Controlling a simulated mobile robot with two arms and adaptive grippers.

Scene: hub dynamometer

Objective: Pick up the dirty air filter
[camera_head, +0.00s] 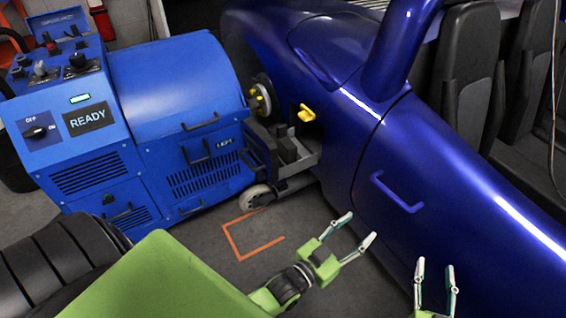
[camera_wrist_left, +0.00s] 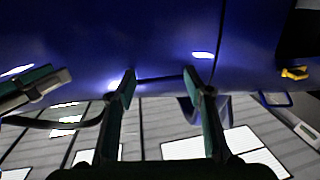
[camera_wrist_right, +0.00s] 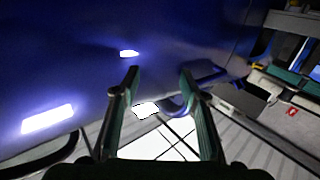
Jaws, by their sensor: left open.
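I cannot make out a dirty air filter in any view. My left gripper (camera_head: 361,228) is open and empty in front of the blue car's side, with its fingers apart in the left wrist view (camera_wrist_left: 159,76). My right gripper (camera_head: 435,267) is open and empty at the lower right, near the car door; its parted fingers also show in the right wrist view (camera_wrist_right: 159,74). Both wrist views face the blue car body, with nothing held between the fingers.
The blue car (camera_head: 430,160) fills the right side, with a door handle (camera_head: 397,194) and a yellow handle (camera_head: 304,113). A blue dynamometer machine (camera_head: 190,90) reading READY stands left, by the car's hub. Orange floor marking (camera_head: 232,246) lies on open grey floor.

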